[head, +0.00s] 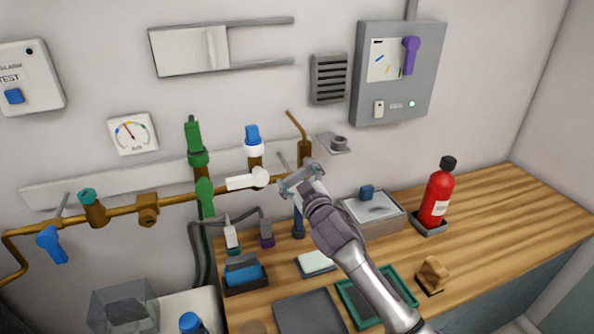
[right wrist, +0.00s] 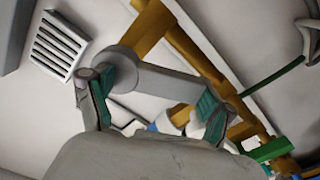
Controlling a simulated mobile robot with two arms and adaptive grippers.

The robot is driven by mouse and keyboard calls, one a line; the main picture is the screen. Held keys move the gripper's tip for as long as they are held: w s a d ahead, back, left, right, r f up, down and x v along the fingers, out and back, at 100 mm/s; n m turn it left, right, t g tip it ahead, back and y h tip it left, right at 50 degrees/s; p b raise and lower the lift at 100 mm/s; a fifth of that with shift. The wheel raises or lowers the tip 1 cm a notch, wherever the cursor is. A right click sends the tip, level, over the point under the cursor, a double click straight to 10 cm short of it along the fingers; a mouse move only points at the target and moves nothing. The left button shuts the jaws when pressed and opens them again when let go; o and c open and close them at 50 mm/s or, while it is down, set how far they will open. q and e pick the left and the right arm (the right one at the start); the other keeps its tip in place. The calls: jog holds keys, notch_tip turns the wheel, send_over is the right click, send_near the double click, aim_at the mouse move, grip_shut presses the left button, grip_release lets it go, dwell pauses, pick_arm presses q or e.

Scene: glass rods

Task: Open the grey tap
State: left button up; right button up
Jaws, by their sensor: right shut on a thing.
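The grey tap's handle (right wrist: 165,84) shows in the right wrist view as a grey bar running from a round hub at left towards the right, in front of brass pipe (right wrist: 148,32). My right gripper (right wrist: 157,94) has one finger at the hub and the other near the bar's far end, shut on the handle. In the head view my right gripper (head: 303,179) is at the right end of the brass pipe run, just below an upright brass piece (head: 305,152), and covers most of the handle. My left gripper is not in view.
A white tap (head: 245,181), green taps (head: 205,195) and a blue tap (head: 52,245) sit along the pipe at left. A grey panel (head: 428,75) hangs above right.

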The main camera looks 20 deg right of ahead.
jog(key=o, duration=1.5)
jog(key=shift+o, duration=0.2)
jog(key=s, duration=1.2)
jog(key=shift+d, duration=0.2)
